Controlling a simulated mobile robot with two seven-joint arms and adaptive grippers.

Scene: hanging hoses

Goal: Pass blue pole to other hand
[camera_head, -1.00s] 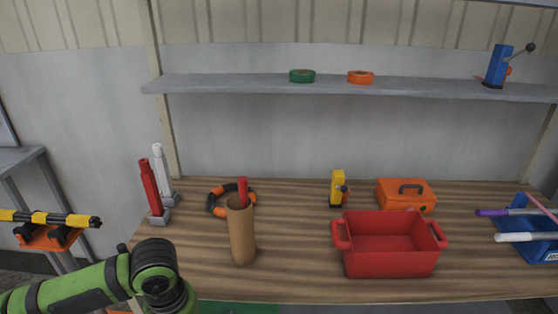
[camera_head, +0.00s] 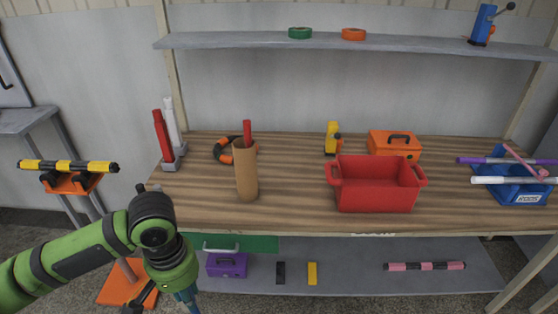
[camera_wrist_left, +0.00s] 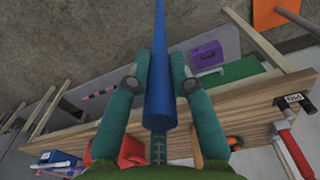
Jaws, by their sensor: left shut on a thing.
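The blue pole (camera_wrist_left: 160,90) runs lengthwise through the middle of the left wrist view, from the top edge down between the teal fingers. My left gripper (camera_wrist_left: 158,62) is shut on it, one finger on each side. In the head view my left gripper (camera_head: 183,287) points down at the bottom edge, in front of the workbench. A short blue piece of the pole (camera_head: 190,302) shows there, and the rest is cut off. My right gripper is not in view.
The workbench (camera_head: 300,200) carries a cardboard tube (camera_head: 245,180), a red bin (camera_head: 375,190), an orange toolbox (camera_head: 394,145) and a blue rack (camera_head: 525,190) with rods. A yellow-black pole (camera_head: 68,167) rests on an orange stand at left. A lower shelf (camera_head: 345,255) holds several items.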

